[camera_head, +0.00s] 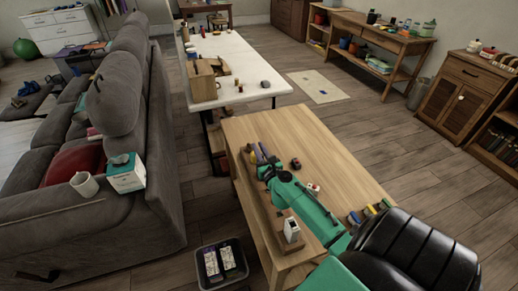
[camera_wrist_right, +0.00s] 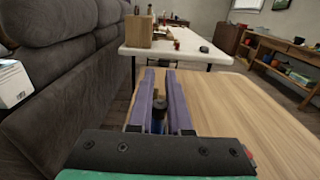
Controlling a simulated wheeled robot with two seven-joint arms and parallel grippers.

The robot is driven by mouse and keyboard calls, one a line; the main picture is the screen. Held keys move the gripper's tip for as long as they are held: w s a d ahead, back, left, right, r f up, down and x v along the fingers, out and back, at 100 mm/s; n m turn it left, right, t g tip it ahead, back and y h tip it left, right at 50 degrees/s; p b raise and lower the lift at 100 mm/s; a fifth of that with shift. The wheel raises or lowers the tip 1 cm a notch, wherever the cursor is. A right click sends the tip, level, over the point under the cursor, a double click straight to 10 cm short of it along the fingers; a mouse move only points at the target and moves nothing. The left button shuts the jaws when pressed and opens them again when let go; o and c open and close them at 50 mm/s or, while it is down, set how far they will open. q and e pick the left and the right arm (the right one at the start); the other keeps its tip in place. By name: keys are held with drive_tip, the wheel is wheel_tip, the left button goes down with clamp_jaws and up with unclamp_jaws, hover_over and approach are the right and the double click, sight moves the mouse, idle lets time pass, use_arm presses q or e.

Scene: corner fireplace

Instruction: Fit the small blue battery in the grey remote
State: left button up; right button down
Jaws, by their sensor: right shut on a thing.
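My right gripper (camera_head: 258,156) is low over the left far part of the wooden table. Its two purple fingers (camera_wrist_right: 161,88) are shut on a small dark and blue cylinder (camera_wrist_right: 158,118), which looks like the small blue battery. In the head view the gripper hides the cylinder. I cannot clearly make out the grey remote; a small pale, upright device (camera_head: 291,230) on a wooden block near the table's left edge may be it. My left gripper is not in view.
The wooden table (camera_head: 330,165) carries a dark red item (camera_head: 296,163), a white and red item (camera_head: 313,188) and several coloured pieces (camera_head: 371,210) at the right. A white table (camera_head: 240,62) stands beyond. The grey sofa (camera_head: 130,200) and a bin (camera_head: 222,265) are to the left.

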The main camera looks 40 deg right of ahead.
drive_tip(key=shift+f+b, duration=1.1)
drive_tip(key=shift+f, duration=0.15)
idle(0.4)
drive_tip(key=c, duration=0.8)
unclamp_jaws()
drive_tip(key=shift+o, duration=0.2)
drive_tip(key=shift+r, duration=0.1)
wheel_tip(320, 180, up, 20)
drive_tip(key=p, duration=1.1)
